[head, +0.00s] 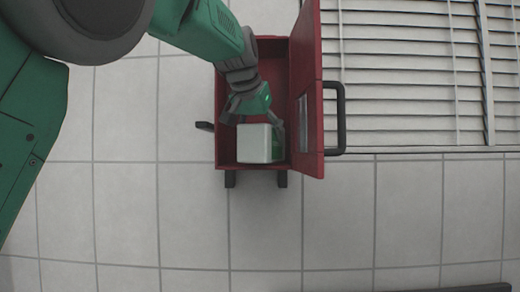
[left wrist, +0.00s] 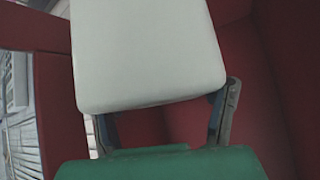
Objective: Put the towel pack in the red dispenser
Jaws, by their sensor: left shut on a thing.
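The red dispenser (head: 223,135) is fixed on the tiled wall in the head view, with its door (head: 306,85) swung open to the right. The towel pack (head: 255,145), a white block, is inside the dispenser's opening, low in it. My left gripper (head: 256,121) reaches into the dispenser and is shut on the pack. In the left wrist view the pack (left wrist: 150,50) fills the upper middle between the two fingers, with red dispenser walls around it. I cannot tell whether the pack touches the dispenser's floor. My right gripper is not in view.
The open door has a black handle (head: 340,118) on its outer side. White louvred slats (head: 410,70) lie to the right of the door. Pale tiles (head: 380,210) below and to the right are clear. A dark bar (head: 450,289) shows at the bottom right edge.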

